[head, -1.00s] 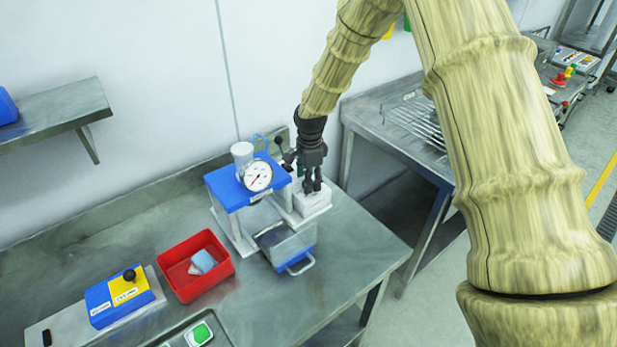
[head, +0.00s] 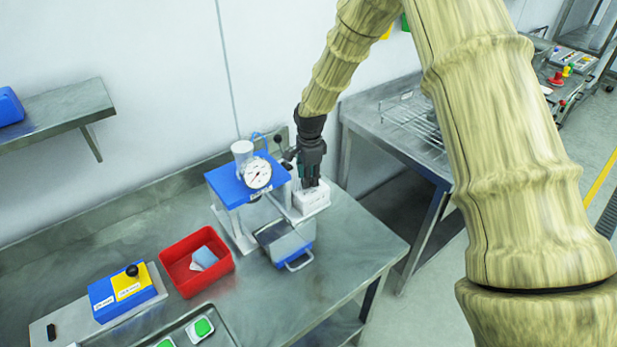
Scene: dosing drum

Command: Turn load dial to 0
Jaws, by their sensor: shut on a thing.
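My gripper (head: 311,182) points down onto the top of a white box (head: 313,200) at the right side of the blue-topped dosing machine (head: 228,189). Its fingers are closed together at the box top, shut on what appears to be the load dial. The dial itself is hidden by the fingers, so its setting and markings cannot be read. A round white gauge (head: 257,174) faces me on the front of the blue top, left of my gripper. Its scale is too small to read.
A grey container with a blue handle (head: 298,262) stands in front of the machine. A red bin (head: 184,279) and a blue-yellow control box (head: 128,286) are left on the steel bench (head: 60,270). A wall shelf (head: 60,115) is upper left. Another steel table (head: 375,118) stands behind right.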

